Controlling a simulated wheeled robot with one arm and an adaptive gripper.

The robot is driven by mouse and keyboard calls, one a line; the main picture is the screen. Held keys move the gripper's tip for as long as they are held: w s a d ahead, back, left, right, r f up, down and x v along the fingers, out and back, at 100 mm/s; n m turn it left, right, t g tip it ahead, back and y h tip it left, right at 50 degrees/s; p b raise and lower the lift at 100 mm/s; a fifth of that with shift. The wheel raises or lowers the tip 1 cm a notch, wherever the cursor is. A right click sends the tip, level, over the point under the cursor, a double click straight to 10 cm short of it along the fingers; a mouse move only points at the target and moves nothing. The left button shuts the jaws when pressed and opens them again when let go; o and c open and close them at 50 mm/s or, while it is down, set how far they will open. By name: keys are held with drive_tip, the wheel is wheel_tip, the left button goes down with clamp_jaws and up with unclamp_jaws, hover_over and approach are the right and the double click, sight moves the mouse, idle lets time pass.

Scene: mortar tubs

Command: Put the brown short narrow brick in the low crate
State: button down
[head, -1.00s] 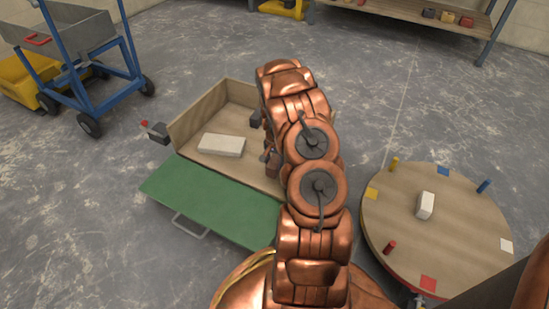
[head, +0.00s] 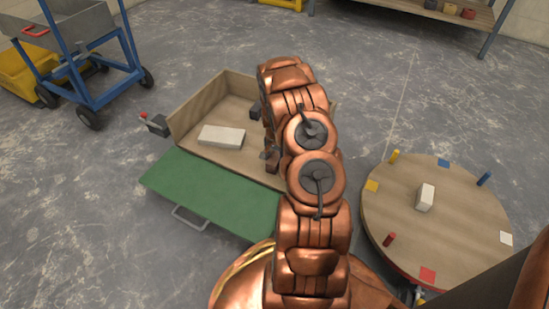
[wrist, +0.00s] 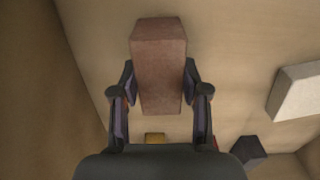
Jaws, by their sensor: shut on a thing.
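The low crate (head: 190,112) is a wooden box with a green flap (head: 210,193) folded down at its front. My gripper (wrist: 160,80) is shut on the brown short narrow brick (wrist: 159,60), with one finger on each side of it. The brick is over the crate's wooden floor in the wrist view; I cannot tell whether it touches that floor. In the head view my arm hides most of the gripper, and the brown brick (head: 272,160) shows only as a small part beside the arm.
A white brick (head: 221,137) lies in the crate's left part, and a dark block (head: 254,113) is near the back. A small yellow thing (wrist: 154,138) shows in the wrist view. A round wooden table (head: 460,225) with pegs and a white brick (head: 425,197) stands right.

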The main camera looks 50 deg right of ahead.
drive_tip(key=shift+f, duration=0.3)
drive_tip(key=shift+c, duration=2.4)
unclamp_jaws()
drive_tip(key=shift+r, duration=0.15)
wheel_tip(320, 180, up, 12)
